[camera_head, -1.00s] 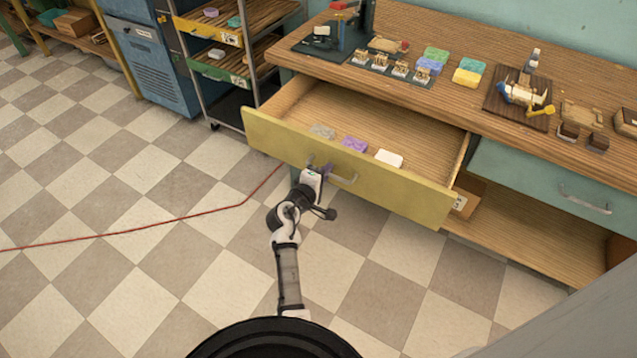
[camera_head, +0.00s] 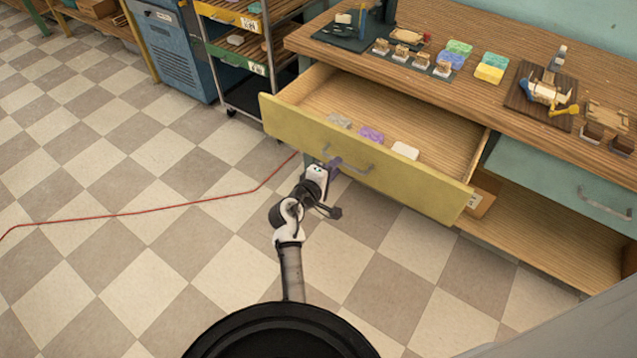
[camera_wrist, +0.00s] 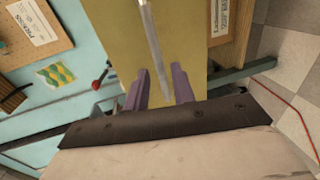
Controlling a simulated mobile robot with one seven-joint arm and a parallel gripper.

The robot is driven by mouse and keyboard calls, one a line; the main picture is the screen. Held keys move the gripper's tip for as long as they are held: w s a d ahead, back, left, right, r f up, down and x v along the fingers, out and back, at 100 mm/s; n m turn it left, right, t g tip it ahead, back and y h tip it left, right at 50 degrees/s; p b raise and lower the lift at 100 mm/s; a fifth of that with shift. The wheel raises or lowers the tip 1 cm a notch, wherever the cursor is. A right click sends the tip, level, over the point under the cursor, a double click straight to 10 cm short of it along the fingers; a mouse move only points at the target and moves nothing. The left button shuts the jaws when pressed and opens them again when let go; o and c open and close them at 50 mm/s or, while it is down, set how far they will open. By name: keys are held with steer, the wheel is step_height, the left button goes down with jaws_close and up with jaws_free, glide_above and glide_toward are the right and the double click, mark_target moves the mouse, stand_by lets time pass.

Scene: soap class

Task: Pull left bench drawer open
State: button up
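The left bench drawer (camera_head: 400,184) has a yellow front and stands pulled well out from the bench (camera_head: 405,75). A grey, a purple and a white soap lie inside it. Its metal handle (camera_head: 358,167) is on the front face, and it also shows in the wrist view (camera_wrist: 150,40). My gripper (camera_head: 335,164) is at the left part of the handle. In the wrist view its purple fingers (camera_wrist: 160,88) are apart, with the handle's end showing between them and yellow front visible in the gap. Whether a finger touches the handle I cannot tell.
A closed teal drawer (camera_head: 560,185) is to the right, above an open lower shelf (camera_head: 540,250). Soaps, stamps and tools stand on the bench top. A rack (camera_head: 235,50) is at the left. A red cable (camera_head: 150,212) crosses the checkered floor, which is otherwise clear.

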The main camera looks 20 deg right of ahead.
steer(key=b+v, duration=0.1)
steer(key=v, duration=0.9)
